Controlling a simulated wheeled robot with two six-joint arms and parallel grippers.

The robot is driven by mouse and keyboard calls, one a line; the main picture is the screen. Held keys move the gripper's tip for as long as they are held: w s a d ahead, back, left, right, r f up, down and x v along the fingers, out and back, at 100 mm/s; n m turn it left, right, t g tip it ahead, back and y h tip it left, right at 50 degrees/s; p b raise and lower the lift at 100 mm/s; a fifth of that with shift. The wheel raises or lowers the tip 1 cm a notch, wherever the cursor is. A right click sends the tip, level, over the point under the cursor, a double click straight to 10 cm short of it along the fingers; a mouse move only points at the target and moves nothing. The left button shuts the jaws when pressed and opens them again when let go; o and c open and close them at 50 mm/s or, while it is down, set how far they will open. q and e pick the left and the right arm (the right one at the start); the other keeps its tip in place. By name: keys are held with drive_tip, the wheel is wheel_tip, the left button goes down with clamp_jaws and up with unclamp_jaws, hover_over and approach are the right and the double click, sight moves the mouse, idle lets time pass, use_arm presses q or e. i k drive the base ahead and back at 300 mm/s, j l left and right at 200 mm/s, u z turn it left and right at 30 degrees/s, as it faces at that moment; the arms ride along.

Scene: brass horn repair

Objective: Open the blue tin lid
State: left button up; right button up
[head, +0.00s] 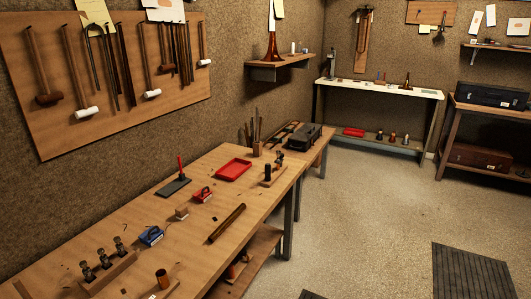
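A small blue object (150,236), which looks like the blue tin, sits on the near part of the wooden workbench (190,243). It is too small to tell whether its lid is open or shut. A similar small red object (203,195) sits farther along the bench. Neither of my grippers shows in the head view.
Around the blue object are a wooden block with several dark valves (108,266), a small block (181,213) and a brown rod (227,223). A red tray (234,170) lies farther back. The floor (370,220) right of the bench is mostly clear, with dark mats.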

sight(154, 231)
drive_tip(key=u, duration=0.8)
drive_tip(key=i+l+u, duration=0.2)
drive_tip(key=u, duration=0.15)
drive_tip(key=i+l+u, duration=0.15)
drive_tip(key=l+u, duration=0.15)
drive_tip(key=l, duration=0.15)
drive_tip(key=i+l+u, duration=0.1)
drive_tip(key=l+u, duration=0.25)
drive_tip(key=i+l+u, duration=0.1)
drive_tip(key=l+u, duration=0.6)
drive_tip(key=l, duration=0.15)
